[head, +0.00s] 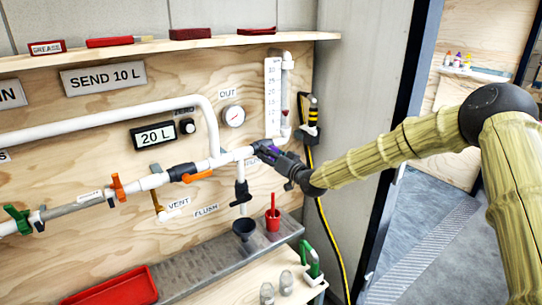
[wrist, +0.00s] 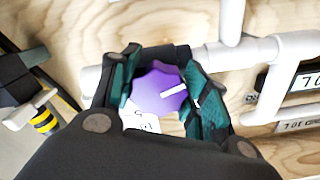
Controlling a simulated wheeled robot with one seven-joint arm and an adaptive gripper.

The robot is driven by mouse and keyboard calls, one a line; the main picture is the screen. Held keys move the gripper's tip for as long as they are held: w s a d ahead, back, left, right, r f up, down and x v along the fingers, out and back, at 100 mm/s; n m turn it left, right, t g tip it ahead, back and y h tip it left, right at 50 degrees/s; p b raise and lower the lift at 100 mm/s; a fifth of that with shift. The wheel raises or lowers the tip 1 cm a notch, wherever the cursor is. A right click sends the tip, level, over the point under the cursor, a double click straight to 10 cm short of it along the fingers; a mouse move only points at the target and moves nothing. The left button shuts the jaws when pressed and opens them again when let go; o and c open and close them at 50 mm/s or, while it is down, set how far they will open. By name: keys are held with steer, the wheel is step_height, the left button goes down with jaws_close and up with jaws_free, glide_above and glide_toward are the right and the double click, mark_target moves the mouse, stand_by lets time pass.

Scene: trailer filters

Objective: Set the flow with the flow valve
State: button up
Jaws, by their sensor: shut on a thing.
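The flow valve is a purple knob (wrist: 160,89) with a white pointer line, set on the white pipe. In the wrist view my gripper (wrist: 158,95) has its two green-padded fingers on either side of the knob, shut on it. The pointer line slants slightly up toward the right finger. In the head view my gripper (head: 275,155) reaches the pipe from the right and mostly hides the purple knob (head: 264,147). A flow tube (head: 272,97) with a number scale stands above the valve. A small label below the knob is partly hidden.
A display (head: 156,135) reads 20 L, with a black dial beside it. A round gauge (head: 233,116) is above the pipe. Orange (head: 118,187) and green (head: 18,219) valve handles sit to the left.

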steer(key=shift+f+n+b, duration=0.25)
steer(key=shift+n+b, duration=0.15)
steer(key=shift+b, duration=0.7)
steer(key=shift+r+n+b, duration=0.15)
steer(key=shift+n+b, duration=0.35)
steer(key=shift+b, duration=0.1)
steer(key=o, duration=1)
steer(key=v, duration=1.2)
